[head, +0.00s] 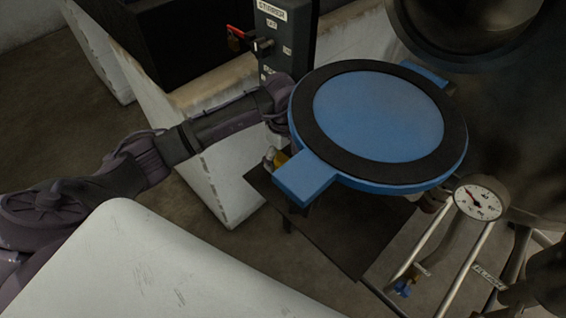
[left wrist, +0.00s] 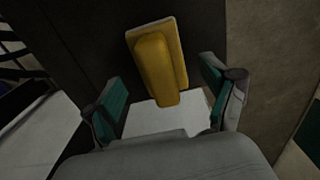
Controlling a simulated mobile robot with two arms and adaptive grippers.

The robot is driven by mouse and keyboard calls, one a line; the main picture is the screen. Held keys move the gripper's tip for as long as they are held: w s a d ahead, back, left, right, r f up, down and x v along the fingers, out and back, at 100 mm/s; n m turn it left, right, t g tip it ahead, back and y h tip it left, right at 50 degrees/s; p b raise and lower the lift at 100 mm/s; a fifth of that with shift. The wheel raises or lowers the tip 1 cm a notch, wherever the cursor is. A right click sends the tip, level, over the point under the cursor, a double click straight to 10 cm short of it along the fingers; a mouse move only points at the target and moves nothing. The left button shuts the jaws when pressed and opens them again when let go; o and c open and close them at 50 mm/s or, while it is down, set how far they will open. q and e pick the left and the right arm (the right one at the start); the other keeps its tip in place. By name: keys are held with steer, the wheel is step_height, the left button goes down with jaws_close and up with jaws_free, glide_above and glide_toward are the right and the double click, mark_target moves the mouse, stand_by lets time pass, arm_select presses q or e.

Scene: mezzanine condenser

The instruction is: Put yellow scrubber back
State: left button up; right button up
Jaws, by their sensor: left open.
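The yellow scrubber (left wrist: 158,62), a block on a flat yellow plate, lies against a dark surface in the left wrist view. My left gripper (left wrist: 163,96) is open, with its green-padded fingers on either side of the scrubber's near end. I cannot tell whether a finger touches it. In the head view my left arm reaches in from the left, and its gripper (head: 277,140) is mostly hidden behind the blue round lid. A small yellow patch (head: 281,159), likely the scrubber, shows beside the lid's handle. My right gripper is not clearly seen.
The blue round lid (head: 378,115) with a black ring stands close to my left gripper. A dark plate (head: 345,240) lies below it. A grey control post (head: 284,40) with a red lever is behind. A pressure gauge (head: 479,200) and pipes are at right.

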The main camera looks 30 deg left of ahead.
mark_target(283, 158)
arm_select(q)
step_height(283, 158, up, 9)
steer(key=shift+b, duration=0.8)
